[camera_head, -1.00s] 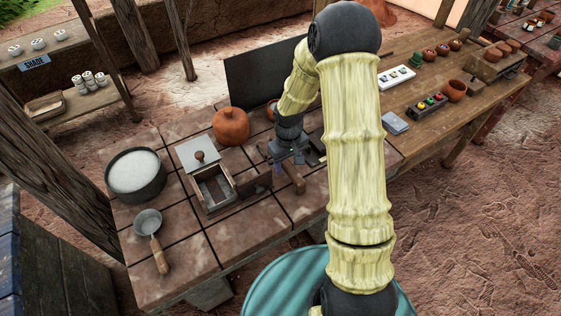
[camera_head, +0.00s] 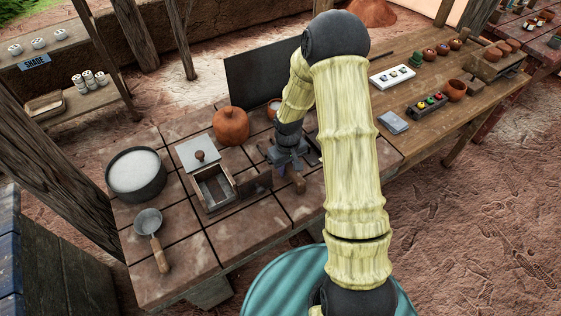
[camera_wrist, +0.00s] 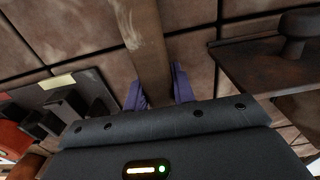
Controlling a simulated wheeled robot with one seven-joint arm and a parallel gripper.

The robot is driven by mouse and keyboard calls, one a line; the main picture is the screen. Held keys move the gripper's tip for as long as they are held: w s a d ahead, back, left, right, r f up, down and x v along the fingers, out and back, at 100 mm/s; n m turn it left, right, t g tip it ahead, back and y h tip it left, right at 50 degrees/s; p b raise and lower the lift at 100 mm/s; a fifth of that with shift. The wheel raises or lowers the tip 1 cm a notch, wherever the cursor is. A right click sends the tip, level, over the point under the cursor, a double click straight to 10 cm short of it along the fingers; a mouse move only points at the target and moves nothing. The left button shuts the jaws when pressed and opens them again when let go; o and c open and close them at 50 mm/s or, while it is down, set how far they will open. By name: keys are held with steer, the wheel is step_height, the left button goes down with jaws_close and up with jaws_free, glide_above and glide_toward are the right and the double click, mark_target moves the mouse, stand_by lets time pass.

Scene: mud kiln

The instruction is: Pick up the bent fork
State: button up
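No bent fork can be made out in either view; my arm and gripper hide part of the tiled table. My gripper (camera_head: 287,168) is low over the tiled tabletop, right of the small open box. In the wrist view its two purple fingertips (camera_wrist: 158,88) stand apart, one on each side of a long brown wooden bar (camera_wrist: 146,40). An end of a brown wooden piece also shows just below my gripper in the head view (camera_head: 297,182). Whether the fingers touch the bar is unclear.
The open box (camera_head: 213,190) and an orange lidded pot (camera_head: 230,126) stand close left of my gripper. A white-filled pot (camera_head: 136,174) and a ladle (camera_head: 150,225) are farther left. A dark upright panel (camera_head: 262,80) stands behind. The front tiles are bare.

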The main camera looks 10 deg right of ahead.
jaws_close()
